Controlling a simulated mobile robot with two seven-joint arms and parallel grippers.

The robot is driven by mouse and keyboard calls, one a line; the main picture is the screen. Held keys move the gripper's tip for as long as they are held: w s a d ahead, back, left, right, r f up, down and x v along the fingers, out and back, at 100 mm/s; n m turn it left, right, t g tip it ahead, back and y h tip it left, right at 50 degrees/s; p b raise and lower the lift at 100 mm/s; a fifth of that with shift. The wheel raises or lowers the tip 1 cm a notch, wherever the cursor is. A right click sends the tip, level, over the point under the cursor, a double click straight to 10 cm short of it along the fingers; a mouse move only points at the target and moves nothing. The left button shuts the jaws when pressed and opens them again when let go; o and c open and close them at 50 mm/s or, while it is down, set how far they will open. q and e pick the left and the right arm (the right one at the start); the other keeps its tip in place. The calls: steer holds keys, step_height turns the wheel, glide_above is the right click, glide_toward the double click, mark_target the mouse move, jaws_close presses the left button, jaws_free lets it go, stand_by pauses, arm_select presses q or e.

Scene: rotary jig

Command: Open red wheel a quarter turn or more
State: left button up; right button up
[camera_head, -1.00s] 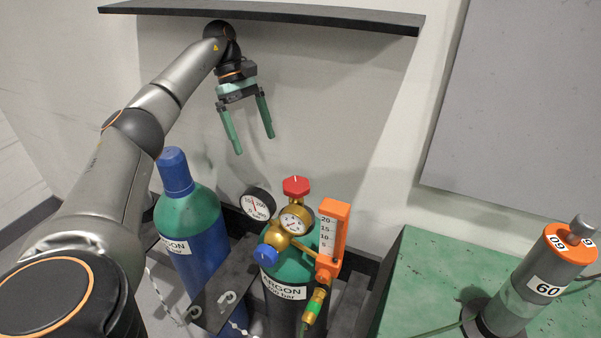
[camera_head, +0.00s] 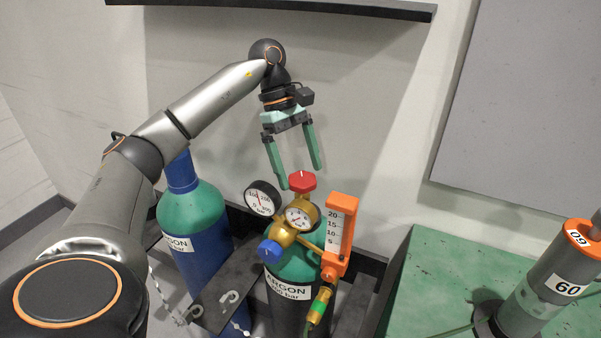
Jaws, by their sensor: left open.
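The red wheel (camera_head: 302,181) sits on top of the brass regulator (camera_head: 293,236) of the right-hand argon cylinder (camera_head: 297,265). A small white mark shows on the wheel's upper face. My left gripper (camera_head: 302,179) is open and empty, with its two green fingers pointing down. In the picture the fingertips lie on either side of the wheel's upper part; I cannot tell how far they are from it in depth. No contact with the wheel can be made out. My right gripper is not in view.
Beside the wheel are a round gauge (camera_head: 262,198), a blue knob (camera_head: 269,251) and an orange flowmeter (camera_head: 341,232). A second argon cylinder (camera_head: 196,215) with a blue cap stands left. A dark shelf (camera_head: 290,9) is above. A green table (camera_head: 425,275) is at right.

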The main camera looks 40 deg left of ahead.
arm_select(q)
steer(key=shift+d+f, duration=0.25)
steer(key=shift+f, duration=0.35)
steer(key=c, duration=1.4)
steer(key=shift+o, duration=0.2)
